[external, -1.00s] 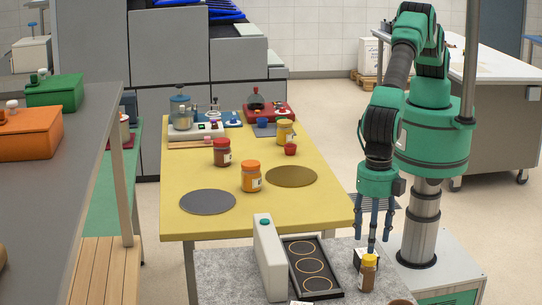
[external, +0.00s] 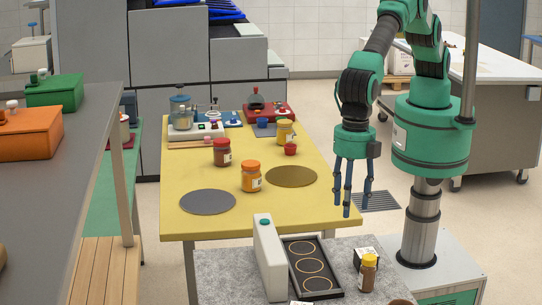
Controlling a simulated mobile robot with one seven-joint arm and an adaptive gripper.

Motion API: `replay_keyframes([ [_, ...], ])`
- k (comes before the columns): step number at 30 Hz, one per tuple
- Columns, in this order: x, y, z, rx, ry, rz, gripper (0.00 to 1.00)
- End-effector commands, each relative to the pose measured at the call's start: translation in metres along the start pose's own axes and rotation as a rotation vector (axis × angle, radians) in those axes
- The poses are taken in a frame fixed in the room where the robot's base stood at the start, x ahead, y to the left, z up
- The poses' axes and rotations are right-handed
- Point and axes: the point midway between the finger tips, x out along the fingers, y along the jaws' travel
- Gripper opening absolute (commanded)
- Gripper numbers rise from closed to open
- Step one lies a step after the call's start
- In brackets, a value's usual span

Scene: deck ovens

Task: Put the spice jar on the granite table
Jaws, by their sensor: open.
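A small brown spice jar (external: 368,275) with a yellow-orange cap stands upright on the grey speckled granite table (external: 228,270) at the front, near its right side. My gripper (external: 351,208) hangs fingers down above and behind the jar in the picture, clear of it, near the right edge of the yellow table. Its fingers are spread with nothing between them.
The yellow table (external: 240,222) holds an orange jar (external: 251,177), a dark red jar (external: 222,153) and two round mats.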

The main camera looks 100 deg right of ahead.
Motion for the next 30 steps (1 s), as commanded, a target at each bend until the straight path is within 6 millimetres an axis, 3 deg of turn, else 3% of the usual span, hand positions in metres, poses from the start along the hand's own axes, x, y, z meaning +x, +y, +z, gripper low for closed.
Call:
replay_keyframes([
  [1, -0.020, 0.010, 0.015, 0.027, 0.008, 0.007, 0.51],
  [6, -0.074, 0.035, 0.065, 0.122, 0.026, 0.025, 0.51],
  [15, -0.161, 0.063, 0.160, 0.289, 0.060, 0.060, 0.51],
  [23, -0.228, 0.069, 0.247, 0.433, 0.089, 0.090, 0.51],
  [30, -0.280, 0.059, 0.328, 0.564, 0.116, 0.120, 0.51],
])
